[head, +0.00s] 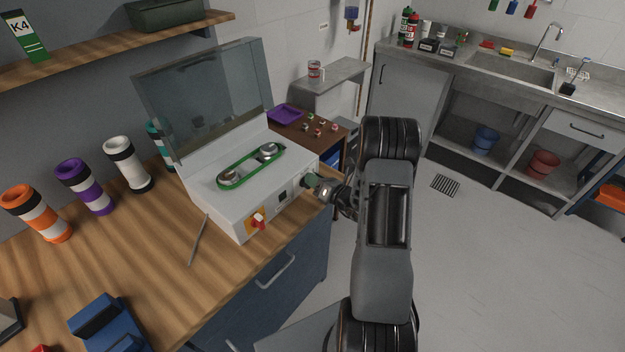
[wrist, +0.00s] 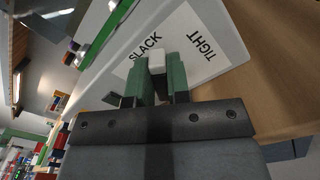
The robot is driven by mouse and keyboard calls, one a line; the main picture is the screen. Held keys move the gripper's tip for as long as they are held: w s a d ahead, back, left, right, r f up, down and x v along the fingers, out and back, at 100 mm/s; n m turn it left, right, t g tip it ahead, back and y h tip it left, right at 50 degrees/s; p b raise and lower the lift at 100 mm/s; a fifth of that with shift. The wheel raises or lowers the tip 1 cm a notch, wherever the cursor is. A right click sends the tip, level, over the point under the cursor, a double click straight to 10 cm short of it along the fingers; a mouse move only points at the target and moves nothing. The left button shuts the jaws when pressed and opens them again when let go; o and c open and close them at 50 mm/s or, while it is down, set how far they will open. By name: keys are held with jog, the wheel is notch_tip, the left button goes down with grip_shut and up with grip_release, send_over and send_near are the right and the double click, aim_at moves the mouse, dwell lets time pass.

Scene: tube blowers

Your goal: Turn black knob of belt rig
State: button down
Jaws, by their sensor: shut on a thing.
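The belt rig (head: 240,195) is a white box on the wooden bench, with a green belt (head: 250,166) around two pulleys on top and a raised clear lid (head: 205,95). My gripper (head: 318,186) is at the right end of its front panel. In the wrist view my gripper (wrist: 158,80) has its green fingers on both sides of a pale, blocky piece, the knob (wrist: 156,63), and is shut on it.
A red switch on a yellow plate (head: 257,220) and a small dark panel piece (head: 282,196) are left of my gripper. A thin rod (head: 198,240) lies before the rig. Striped tubes (head: 85,186) stand at left. The floor (head: 480,260) at right is clear.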

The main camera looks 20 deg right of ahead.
jog(key=m, duration=0.5)
jog(key=shift+w+d+f+p, duration=0.15)
jog(key=shift+d+f+p, duration=0.25)
jog(key=m, duration=0.3)
jog(key=f+m+p, duration=0.1)
jog(key=m, duration=0.1)
jog(key=shift+w+d+m, duration=0.1)
jog(key=shift+m, duration=0.3)
jog(key=shift+f+m, duration=0.1)
jog(key=shift+m, duration=0.2)
jog(key=c, duration=1.1)
grip_release()
jog(key=b+v, duration=0.3)
jog(key=v, duration=1.1)
